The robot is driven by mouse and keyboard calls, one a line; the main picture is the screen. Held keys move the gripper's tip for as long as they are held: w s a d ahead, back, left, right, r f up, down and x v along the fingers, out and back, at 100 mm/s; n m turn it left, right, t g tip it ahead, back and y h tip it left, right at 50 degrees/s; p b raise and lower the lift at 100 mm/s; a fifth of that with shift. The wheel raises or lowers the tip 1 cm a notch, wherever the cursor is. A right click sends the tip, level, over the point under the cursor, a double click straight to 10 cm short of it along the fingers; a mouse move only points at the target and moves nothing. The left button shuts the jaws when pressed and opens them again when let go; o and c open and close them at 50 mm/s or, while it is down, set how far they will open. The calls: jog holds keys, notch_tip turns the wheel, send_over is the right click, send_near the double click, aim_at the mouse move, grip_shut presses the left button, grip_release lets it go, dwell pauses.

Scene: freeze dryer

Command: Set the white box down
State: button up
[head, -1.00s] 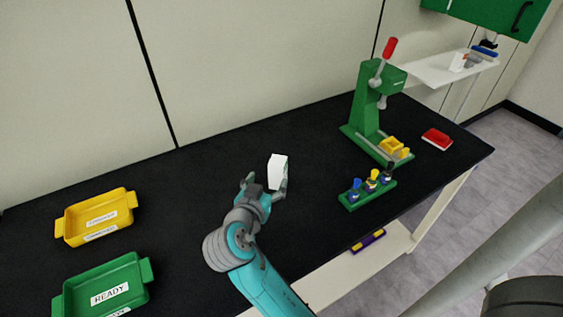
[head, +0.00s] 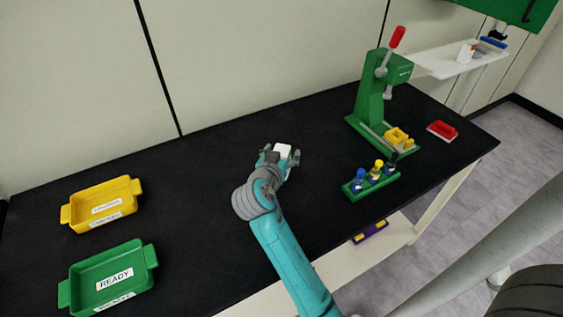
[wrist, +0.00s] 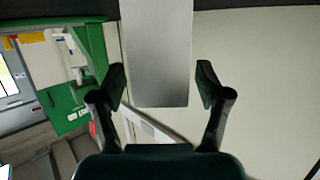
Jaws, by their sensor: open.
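The white box (head: 283,149) is at the middle of the black bench in the head view, just beyond my gripper (head: 281,159). Mostly its top shows there; my gripper hides its lower part, so I cannot tell from this view how its base meets the bench. In the wrist view the box (wrist: 157,55) stands between the two fingers of my gripper (wrist: 162,80). The fingers are open, with a clear gap between the box and the right finger. The left finger is close to the box's edge, and I cannot tell if it touches.
A yellow tray (head: 80,213) and a green READY tray (head: 70,281) lie to the left. A green press (head: 371,95), a green rack with several small bottles (head: 353,193) and a red tray (head: 436,132) are to the right. Bench around the box is clear.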

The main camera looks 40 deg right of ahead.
jog(key=shift+c, duration=0.2)
jog(key=c, duration=1.2)
